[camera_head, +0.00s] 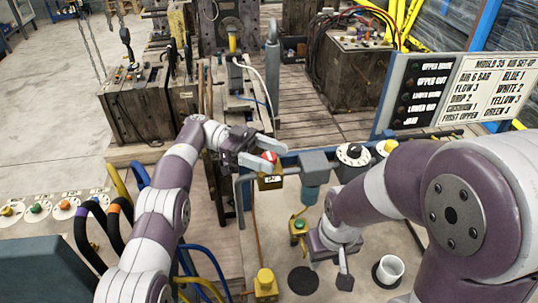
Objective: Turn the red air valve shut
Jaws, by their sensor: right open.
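The red air valve (269,156) shows as a small red and white knob above a brass-coloured body (270,182) on the blue-grey pipe, near the middle of the head view. My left gripper (276,158) reaches in from the left, its two pale fingers apart from each other, one above and one below the knob. Whether the fingers press on the knob cannot be made out, and they partly cover it. My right gripper (329,272) points down over the bench at lower right, open and empty, apart from the valve.
A blue-grey regulator (314,169) and a round dial (353,154) stand right of the valve. A green-topped brass fitting (299,226), a yellow fitting (265,283) and a white cup (390,268) are below. A settings board (455,92) stands behind. Hoses run at left.

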